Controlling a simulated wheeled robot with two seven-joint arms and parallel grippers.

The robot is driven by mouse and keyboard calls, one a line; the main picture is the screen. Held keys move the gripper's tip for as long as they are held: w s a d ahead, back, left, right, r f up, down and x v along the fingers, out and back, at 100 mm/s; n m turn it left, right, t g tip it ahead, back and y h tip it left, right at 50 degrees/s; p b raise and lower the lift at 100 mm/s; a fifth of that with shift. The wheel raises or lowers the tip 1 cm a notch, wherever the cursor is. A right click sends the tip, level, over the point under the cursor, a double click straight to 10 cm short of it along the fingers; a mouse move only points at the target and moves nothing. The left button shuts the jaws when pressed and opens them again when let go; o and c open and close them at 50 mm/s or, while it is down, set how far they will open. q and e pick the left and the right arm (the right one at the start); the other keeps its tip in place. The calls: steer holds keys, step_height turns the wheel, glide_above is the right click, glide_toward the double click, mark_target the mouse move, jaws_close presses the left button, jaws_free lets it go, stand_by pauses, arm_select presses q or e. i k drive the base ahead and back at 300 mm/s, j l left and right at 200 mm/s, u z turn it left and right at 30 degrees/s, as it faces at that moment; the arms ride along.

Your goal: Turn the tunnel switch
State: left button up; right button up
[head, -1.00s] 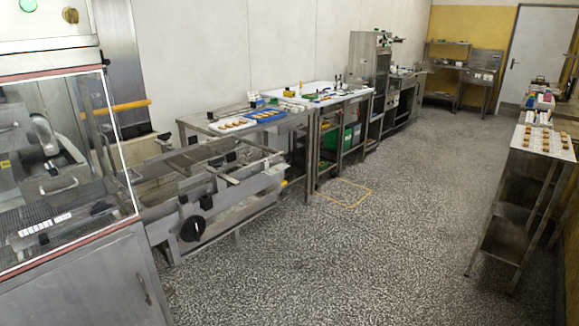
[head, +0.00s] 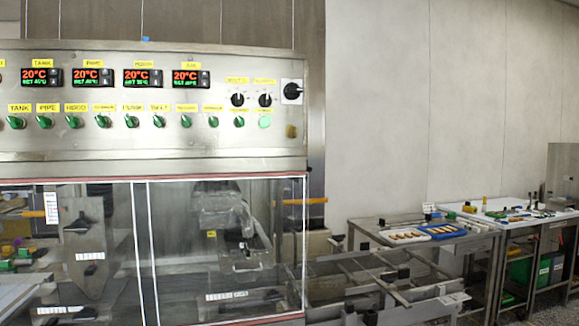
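The control panel (head: 270,148) of the machine fills the upper left of the head view. A row of green switches (head: 131,121) runs along it under yellow labels. The leftmost labels read TANK (head: 19,107), PIPE (head: 47,107) and HOOD (head: 75,107). Two black knobs (head: 237,99) and a larger black rotary switch (head: 291,91) sit at the panel's right. A round green button (head: 264,122) looks brighter than the switches. Neither of my grippers is in view.
Red displays reading 20°C (head: 93,77) sit above the switches. A clear-walled hood (head: 175,240) is below the panel. To the right stand a metal conveyor frame (head: 385,290) and a table with a blue tray (head: 441,231). The wall behind is bare.

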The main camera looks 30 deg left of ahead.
mark_target(264, 121)
steer(key=u, duration=1.8)
